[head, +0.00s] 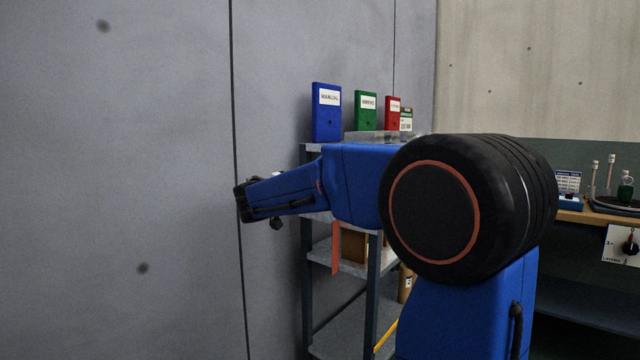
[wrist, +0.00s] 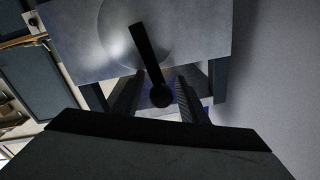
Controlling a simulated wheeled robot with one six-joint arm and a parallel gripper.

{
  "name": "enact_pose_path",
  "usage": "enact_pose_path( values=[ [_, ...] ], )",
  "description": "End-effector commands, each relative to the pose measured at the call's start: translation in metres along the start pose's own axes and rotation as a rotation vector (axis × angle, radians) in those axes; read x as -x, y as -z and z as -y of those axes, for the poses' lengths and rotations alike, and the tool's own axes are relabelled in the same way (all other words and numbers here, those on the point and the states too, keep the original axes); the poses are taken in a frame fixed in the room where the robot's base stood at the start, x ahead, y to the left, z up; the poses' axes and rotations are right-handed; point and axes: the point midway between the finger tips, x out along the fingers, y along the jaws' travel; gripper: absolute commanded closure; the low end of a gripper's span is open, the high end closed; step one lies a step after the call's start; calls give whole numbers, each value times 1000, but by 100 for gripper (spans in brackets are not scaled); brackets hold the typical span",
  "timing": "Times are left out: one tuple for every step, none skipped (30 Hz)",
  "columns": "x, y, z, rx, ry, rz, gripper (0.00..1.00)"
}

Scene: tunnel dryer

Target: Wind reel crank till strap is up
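In the wrist view, a dark crank arm (wrist: 147,48) slants across a round pale grey disc (wrist: 112,38), likely the reel. A round dark crank knob (wrist: 160,95) is at its near end. My gripper (wrist: 162,88) has one finger on each side of the knob, with narrow gaps visible, so it looks open around it. I cannot tell whether a finger touches it. In the head view, my blue arm hides the reel and crank. An orange strip (head: 336,248), likely the strap, hangs below the arm beside the rack; its upper end is hidden.
A grey metal rack (head: 372,290) stands by the grey wall panel (head: 120,180). Blue (head: 327,122), green (head: 365,113) and red (head: 392,116) binders stand on its top. A wooden bench (head: 585,215) with bottles is at right. The space left of my arm is clear up to the wall.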

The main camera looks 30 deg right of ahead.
Motion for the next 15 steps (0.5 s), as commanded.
enact_pose_path(
  values=[
    [4, 0, 0, 0, 2, 1, 61],
    [8, 0, 1, 0, 2, 1, 61],
    [13, 0, 1, 0, 3, 2, 61],
    [17, 0, 1, 0, 3, 2, 61],
    [22, 0, 1, 0, 3, 1, 61],
    [29, 0, 1, -1, 4, 2, 61],
    [34, 0, 1, -1, 4, 2, 61],
    [39, 0, 1, -1, 4, 1, 61],
    [46, 0, 1, -1, 5, 1, 61],
    [51, 0, 1, -1, 5, 1, 61],
    [56, 0, 1, 0, 4, 1, 61],
    [62, 0, 1, 0, 5, 2, 61],
    [67, -1, 1, 0, 4, 2, 61],
    [72, -1, 1, 0, 3, 2, 61],
    [79, -1, 1, 0, 4, 2, 61]
  ],
)
